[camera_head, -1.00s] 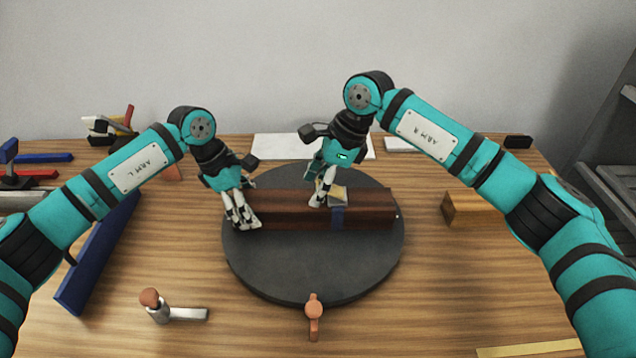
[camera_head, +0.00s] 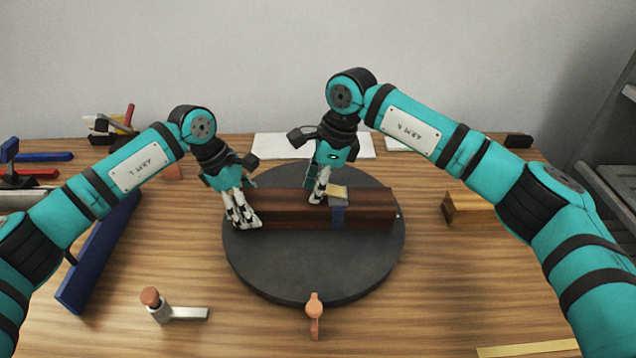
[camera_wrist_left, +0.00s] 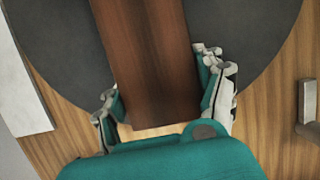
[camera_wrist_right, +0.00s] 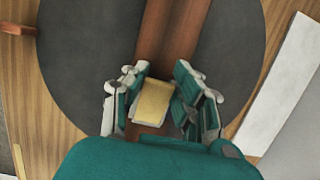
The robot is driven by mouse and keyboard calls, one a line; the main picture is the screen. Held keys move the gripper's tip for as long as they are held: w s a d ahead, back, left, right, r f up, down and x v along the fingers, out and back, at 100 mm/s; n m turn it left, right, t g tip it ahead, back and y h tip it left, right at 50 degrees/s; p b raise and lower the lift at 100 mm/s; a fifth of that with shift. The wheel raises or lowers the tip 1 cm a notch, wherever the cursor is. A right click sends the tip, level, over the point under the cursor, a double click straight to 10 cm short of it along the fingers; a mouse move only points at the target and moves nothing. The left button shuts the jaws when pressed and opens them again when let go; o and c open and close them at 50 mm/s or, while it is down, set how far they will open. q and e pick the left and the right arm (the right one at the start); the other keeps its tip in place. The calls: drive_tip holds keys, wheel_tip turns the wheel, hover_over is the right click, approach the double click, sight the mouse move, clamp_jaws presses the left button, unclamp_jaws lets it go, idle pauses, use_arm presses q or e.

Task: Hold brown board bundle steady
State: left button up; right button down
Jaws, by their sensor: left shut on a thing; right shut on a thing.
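The brown board bundle (camera_head: 290,213) lies flat across the round dark turntable (camera_head: 310,275). My left gripper (camera_head: 243,218) is shut on its left end. In the left wrist view the fingers (camera_wrist_left: 165,95) press on both sides of the bundle (camera_wrist_left: 155,60). The block's underside is hidden.
A blue board (camera_head: 95,255) stands at the left. A handled metal tool (camera_head: 180,313) and an orange-pink tool (camera_head: 314,312) lie in front. White sheets (camera_head: 275,146) are behind. The front right tabletop is mostly clear.

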sight(333, 189)
drive_tip(key=c, duration=1)
unclamp_jaws()
drive_tip(key=shift+o, duration=0.2)
drive_tip(key=v, duration=1.2)
drive_tip(key=shift+d, duration=0.1)
